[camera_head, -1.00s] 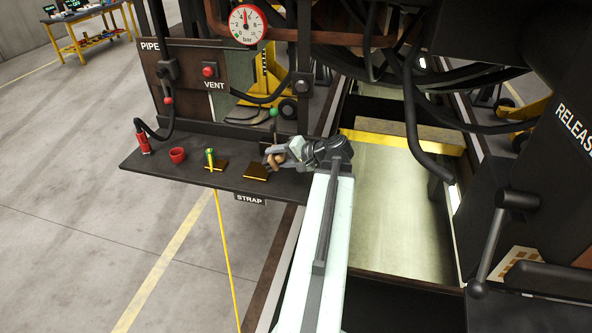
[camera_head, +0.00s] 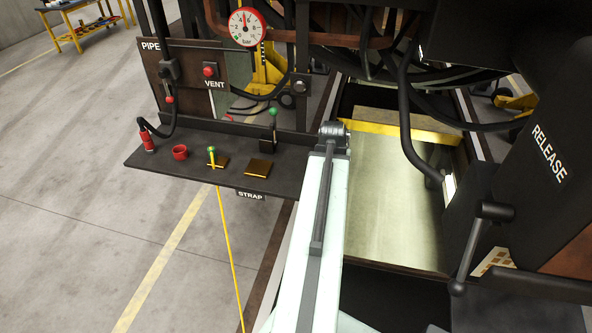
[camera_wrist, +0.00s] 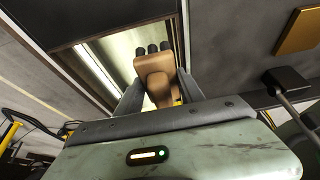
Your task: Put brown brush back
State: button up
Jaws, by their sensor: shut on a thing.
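The brown brush (camera_wrist: 153,68) is between the two grey fingers of my gripper (camera_wrist: 158,82) in the wrist view. Its brown body faces the camera, with dark round ends at its far side. My gripper is shut on it. In the head view neither the gripper nor the brush shows; my own arm ends near the right end of the dark shelf (camera_head: 205,183). Two gold-brown pads lie on this shelf, one at its right part (camera_head: 258,167) and one (camera_head: 221,162) beside a green-topped post (camera_head: 211,154). The right pad is bare.
A red cup (camera_head: 180,152) and a red cylinder (camera_head: 148,141) with a black hose stand on the shelf's left. A green-knobbed lever (camera_head: 273,121) rises behind the right pad. A RELEASE post with a lever (camera_head: 464,262) stands at the right.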

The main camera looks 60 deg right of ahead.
jog(key=w, duration=0.8)
jog(key=w+f+b, duration=0.1)
jog(key=w, duration=0.3)
jog(key=shift+a+f, duration=0.1)
jog(key=shift+a, duration=0.2)
jog(key=shift+w+f+b, duration=0.4)
jog(key=shift+w, duration=0.25)
jog(key=shift+w+f+b, duration=0.35)
jog(key=shift+w, duration=0.25)
jog(key=shift+f+b, duration=0.9)
jog(key=shift+f, duration=0.05)
jog(key=shift+s+f, duration=0.1)
jog(key=shift+f, duration=0.05)
jog(key=shift+a+r, duration=0.1)
jog(key=shift+r, duration=0.1)
jog(key=shift+c, duration=0.6)
jog(key=o, duration=1.3)
